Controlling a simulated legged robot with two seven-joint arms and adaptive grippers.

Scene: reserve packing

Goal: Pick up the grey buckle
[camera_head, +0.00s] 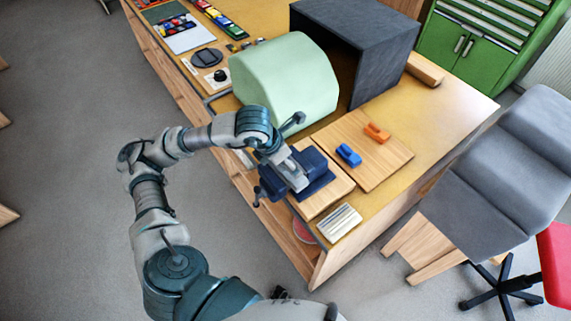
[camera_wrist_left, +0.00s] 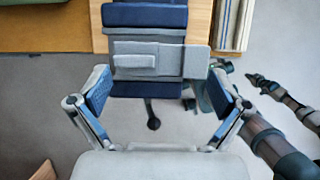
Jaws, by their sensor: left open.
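The grey buckle (camera_wrist_left: 182,58), a flat light-grey plate with a smaller raised block on it, lies at the dark blue vise (camera_wrist_left: 148,17). In the head view the buckle (camera_head: 289,168) shows as a small grey piece on top of the vise (camera_head: 315,180), partly covered by my arm. My left gripper (camera_head: 270,148) is over the vise's near side. In the left wrist view its two fingers (camera_wrist_left: 160,82) are spread wide, on the left and right of the buckle, with nothing between them gripped. I cannot tell the height gap. My right gripper is not in view.
A blue buckle (camera_head: 348,155) and an orange buckle (camera_head: 377,132) lie on a wooden board (camera_head: 385,160). A pale green rounded block (camera_head: 285,80) and a dark grey open box (camera_head: 365,40) stand behind. A striped block (camera_head: 340,221) lies near the front edge.

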